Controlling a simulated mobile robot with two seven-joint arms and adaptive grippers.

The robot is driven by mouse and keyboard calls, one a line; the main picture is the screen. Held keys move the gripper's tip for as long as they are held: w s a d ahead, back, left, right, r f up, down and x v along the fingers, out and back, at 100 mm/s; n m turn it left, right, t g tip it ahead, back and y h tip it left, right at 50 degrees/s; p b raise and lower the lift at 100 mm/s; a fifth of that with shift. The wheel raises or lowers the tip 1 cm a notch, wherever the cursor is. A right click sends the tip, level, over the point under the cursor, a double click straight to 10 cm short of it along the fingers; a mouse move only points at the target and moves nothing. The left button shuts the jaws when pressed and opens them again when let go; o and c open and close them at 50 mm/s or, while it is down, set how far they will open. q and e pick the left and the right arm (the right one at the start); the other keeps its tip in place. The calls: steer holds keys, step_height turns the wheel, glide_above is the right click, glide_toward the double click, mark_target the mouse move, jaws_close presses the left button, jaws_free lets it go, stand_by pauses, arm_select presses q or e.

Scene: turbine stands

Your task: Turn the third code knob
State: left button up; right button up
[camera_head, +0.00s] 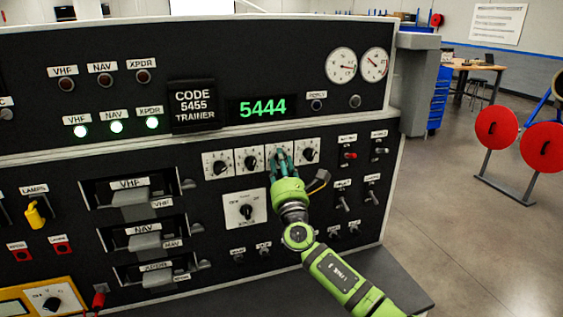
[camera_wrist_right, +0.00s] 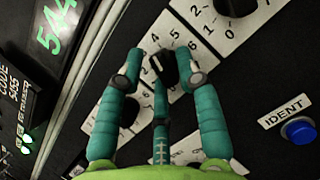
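The code panel has a row of white dial plates with black knobs. The third code knob (camera_wrist_right: 161,68) sits between the fingers of my right gripper (camera_wrist_right: 160,66), which stands around it in the right wrist view. A small gap shows beside the left finger; contact on the right side is unclear. The first knob (camera_head: 219,167), second knob (camera_head: 249,162) and fourth knob (camera_head: 309,155) are uncovered. The green display (camera_head: 262,107) reads 5444. The placard (camera_head: 194,106) reads CODE 5455 TRAINER. My left gripper is out of view.
A larger selector knob (camera_head: 246,212) is below the row. Toggle switches (camera_head: 349,155) stand to the right of it. A blue IDENT button (camera_wrist_right: 298,130) lies near the right finger. VHF, NAV and XPDR levers (camera_head: 143,196) project at left.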

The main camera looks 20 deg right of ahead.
steer(key=shift+w, duration=0.1)
jaws_close()
steer(key=shift+m, duration=0.6)
steer(key=shift+r+m+g+h+b, duration=0.1)
steer(key=shift+m+g+h, duration=0.45)
steer(key=shift+m, duration=0.95)
steer(key=shift+m+g+h+b, duration=0.25)
steer(key=shift+m+h, duration=0.4)
steer(key=shift+m, duration=0.85)
steer(key=shift+r+m+g+h, duration=0.1)
steer(key=shift+m+g+h, duration=0.45)
steer(key=shift+m, duration=0.95)
jaws_free()
